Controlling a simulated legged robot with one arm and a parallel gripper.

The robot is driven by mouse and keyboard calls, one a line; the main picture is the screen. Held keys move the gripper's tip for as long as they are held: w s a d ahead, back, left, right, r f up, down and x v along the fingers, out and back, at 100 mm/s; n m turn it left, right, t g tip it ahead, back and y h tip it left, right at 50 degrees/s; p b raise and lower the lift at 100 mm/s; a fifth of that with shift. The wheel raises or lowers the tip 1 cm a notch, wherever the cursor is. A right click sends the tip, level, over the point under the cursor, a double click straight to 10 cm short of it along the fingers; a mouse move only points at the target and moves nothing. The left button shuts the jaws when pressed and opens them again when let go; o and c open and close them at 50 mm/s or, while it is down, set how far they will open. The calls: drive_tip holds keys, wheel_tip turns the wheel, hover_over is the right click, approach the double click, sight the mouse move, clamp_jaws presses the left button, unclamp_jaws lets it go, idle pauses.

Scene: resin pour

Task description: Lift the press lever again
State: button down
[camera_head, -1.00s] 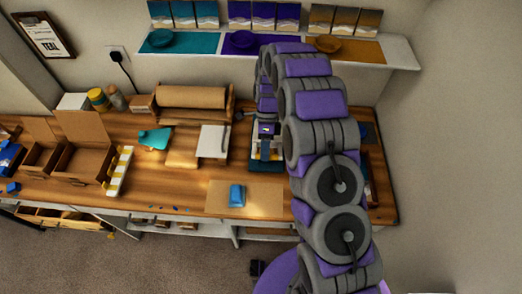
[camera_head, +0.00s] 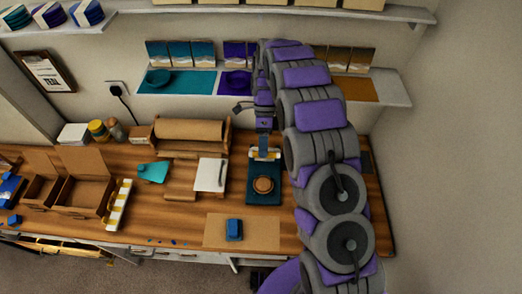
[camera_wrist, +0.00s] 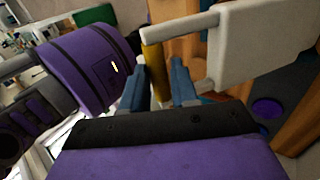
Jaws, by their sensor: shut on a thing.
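The press (camera_head: 253,196) stands on the bench with a dark teal base. A round tan-brown piece (camera_head: 263,184) lies on it. The press lever shows in the wrist view as a pale arm (camera_wrist: 262,42) with a golden cylindrical handle (camera_wrist: 153,62). The blue fingers of my gripper (camera_wrist: 160,76) are shut on the handle, one on each side. In the head view my gripper (camera_head: 264,143) is above the back of the press, and a small white and yellow part of the lever (camera_head: 257,153) shows under it. My arm covers the area right of the press.
A paper roll (camera_head: 190,130) stands behind. A shelf with coloured dishes (camera_head: 160,78) runs above the bench. Open cardboard boxes (camera_head: 85,180) sit at left.

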drive_tip(key=shift+w+d+f, duration=0.25)
drive_tip(key=shift+w+f, duration=0.05)
drive_tip(key=shift+w, duration=0.3)
drive_tip(key=c, duration=1.1)
unclamp_jaws()
drive_tip(key=shift+o, duration=0.7)
drive_tip(key=shift+w+f, duration=0.25)
drive_tip(key=shift+w, duration=0.2)
drive_tip(key=shift+s+r, duration=0.2)
drive_tip(key=shift+s, duration=0.05)
drive_tip(key=shift+r, duration=0.1)
drive_tip(key=shift+w+a+r, duration=0.1)
drive_tip(key=shift+w+r, duration=0.25)
drive_tip(key=shift+r, duration=0.05)
drive_tip(key=p+v, duration=0.9)
drive_tip(key=v, duration=0.1)
drive_tip(key=shift+r+p, duration=0.35)
drive_tip(key=shift+r, duration=0.05)
